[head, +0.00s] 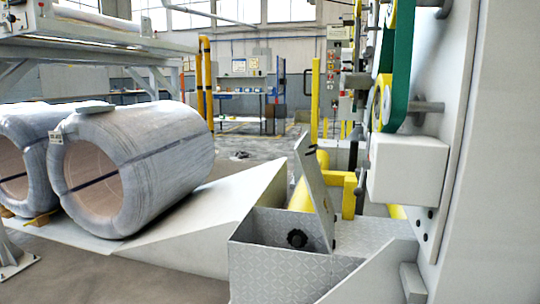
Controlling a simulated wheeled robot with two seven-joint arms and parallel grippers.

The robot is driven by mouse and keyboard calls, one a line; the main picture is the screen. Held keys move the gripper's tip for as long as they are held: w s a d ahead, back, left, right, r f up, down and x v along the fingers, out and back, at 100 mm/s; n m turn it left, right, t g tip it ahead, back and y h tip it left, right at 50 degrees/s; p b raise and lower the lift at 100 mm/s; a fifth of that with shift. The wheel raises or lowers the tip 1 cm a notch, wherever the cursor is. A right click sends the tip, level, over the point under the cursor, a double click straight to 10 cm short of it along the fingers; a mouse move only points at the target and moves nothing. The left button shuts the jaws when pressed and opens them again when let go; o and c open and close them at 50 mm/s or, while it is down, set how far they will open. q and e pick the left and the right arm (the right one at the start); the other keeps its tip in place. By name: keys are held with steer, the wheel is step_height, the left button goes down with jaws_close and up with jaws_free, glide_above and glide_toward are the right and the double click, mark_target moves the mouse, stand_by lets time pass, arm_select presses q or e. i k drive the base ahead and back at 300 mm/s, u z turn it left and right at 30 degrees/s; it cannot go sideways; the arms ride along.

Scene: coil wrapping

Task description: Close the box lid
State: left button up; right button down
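The box (278,272) is a grey diamond-plate metal bin at the lower centre of the head view. Its lid (313,188) is a grey plate standing nearly upright and leaning at the bin's right side, so the bin is open at the top. Neither of my grippers is in view.
A wrapped coil (165,160) lies on a pale sloped ramp (215,215) to the left, with another coil (22,150) beyond it. A tall grey machine (500,130) with green belts stands close on the right. Yellow posts (315,100) rise behind the lid.

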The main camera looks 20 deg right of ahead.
mark_target(305, 151)
steer(key=u, duration=0.5)
steer(key=i, duration=1.85)
steer(key=z, duration=0.75)
